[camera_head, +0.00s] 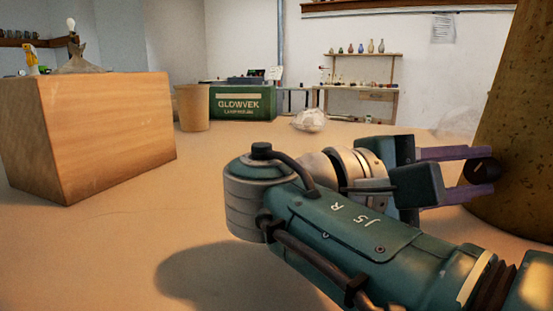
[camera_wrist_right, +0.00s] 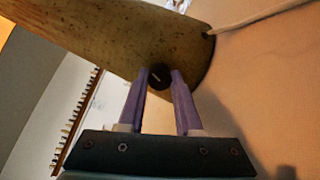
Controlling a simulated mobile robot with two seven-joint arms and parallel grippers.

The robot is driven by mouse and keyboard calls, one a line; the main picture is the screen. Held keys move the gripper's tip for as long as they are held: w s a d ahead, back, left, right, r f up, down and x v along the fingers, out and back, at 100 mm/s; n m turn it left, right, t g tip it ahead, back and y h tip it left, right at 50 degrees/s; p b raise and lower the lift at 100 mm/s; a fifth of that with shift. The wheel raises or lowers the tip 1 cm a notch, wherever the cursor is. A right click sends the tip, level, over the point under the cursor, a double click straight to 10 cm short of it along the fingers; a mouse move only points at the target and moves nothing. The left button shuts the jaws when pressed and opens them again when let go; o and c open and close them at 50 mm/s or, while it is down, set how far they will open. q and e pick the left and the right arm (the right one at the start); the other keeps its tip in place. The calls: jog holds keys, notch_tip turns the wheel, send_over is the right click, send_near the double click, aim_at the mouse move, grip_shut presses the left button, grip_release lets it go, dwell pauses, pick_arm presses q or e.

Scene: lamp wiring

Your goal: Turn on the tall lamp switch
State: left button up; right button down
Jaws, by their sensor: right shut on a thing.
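The tall lamp (camera_head: 512,130) is a thick brown speckled body at the right edge of the head view. It also crosses the top of the right wrist view (camera_wrist_right: 110,38). Its round black switch (camera_head: 484,171) sits low on its side, and it shows in the right wrist view (camera_wrist_right: 158,77) with a light mark on its face. My right gripper (camera_head: 492,171) has its purple fingers on both sides of the switch, shut on it. The same fingers show in the right wrist view (camera_wrist_right: 160,78). My left gripper is out of view.
A bin (camera_head: 192,108), a green crate (camera_head: 242,103) and a plastic-wrapped bundle (camera_head: 309,121) are further back. A cord (camera_wrist_right: 255,15) runs from the lamp's base.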

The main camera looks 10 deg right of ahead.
jog(key=shift+m, duration=0.4)
jog(key=c, duration=0.6)
grip_release()
jog(key=shift+d, duration=0.1)
